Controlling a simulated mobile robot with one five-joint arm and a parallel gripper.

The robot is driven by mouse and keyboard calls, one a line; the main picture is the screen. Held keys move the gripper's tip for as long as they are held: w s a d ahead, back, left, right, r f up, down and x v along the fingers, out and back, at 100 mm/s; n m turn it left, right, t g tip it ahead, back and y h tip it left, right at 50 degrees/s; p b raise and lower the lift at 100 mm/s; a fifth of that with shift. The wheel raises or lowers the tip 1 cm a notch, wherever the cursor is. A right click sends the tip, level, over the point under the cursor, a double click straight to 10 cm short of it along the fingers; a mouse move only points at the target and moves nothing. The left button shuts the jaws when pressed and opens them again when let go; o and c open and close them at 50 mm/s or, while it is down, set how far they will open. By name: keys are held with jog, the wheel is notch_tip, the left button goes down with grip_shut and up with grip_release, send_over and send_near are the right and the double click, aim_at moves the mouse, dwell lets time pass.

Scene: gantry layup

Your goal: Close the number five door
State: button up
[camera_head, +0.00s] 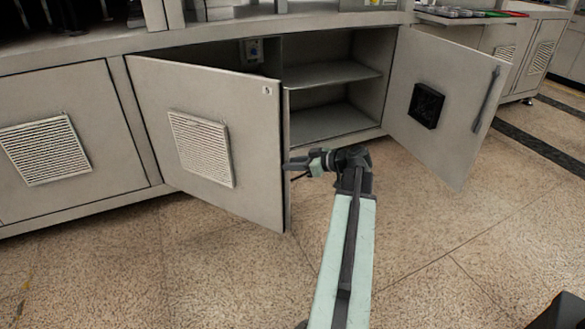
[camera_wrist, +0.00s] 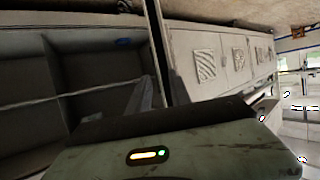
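A grey cabinet door (camera_head: 205,140) with a louvred vent stands partly open at the left of an open cabinet. It has a small white label at its top right corner, too small to read surely. My gripper (camera_head: 291,164) is at this door's free edge, about mid-height. In the wrist view the door's dark edge (camera_wrist: 156,30) runs down between the two fingers of my gripper (camera_wrist: 161,90). The fingers stand close on either side of the edge, but I cannot tell whether they grip it. The door's handle is not clear in either view.
A second door (camera_head: 440,105), with a black square fitting and a dark handle, stands wide open at the right. The cabinet shelf (camera_head: 328,75) between the doors looks empty. A closed vented panel (camera_head: 60,140) is at the left. The tiled floor in front is clear.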

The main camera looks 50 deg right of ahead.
jog(key=shift+w, duration=0.1)
grip_shut()
dwell(1.4)
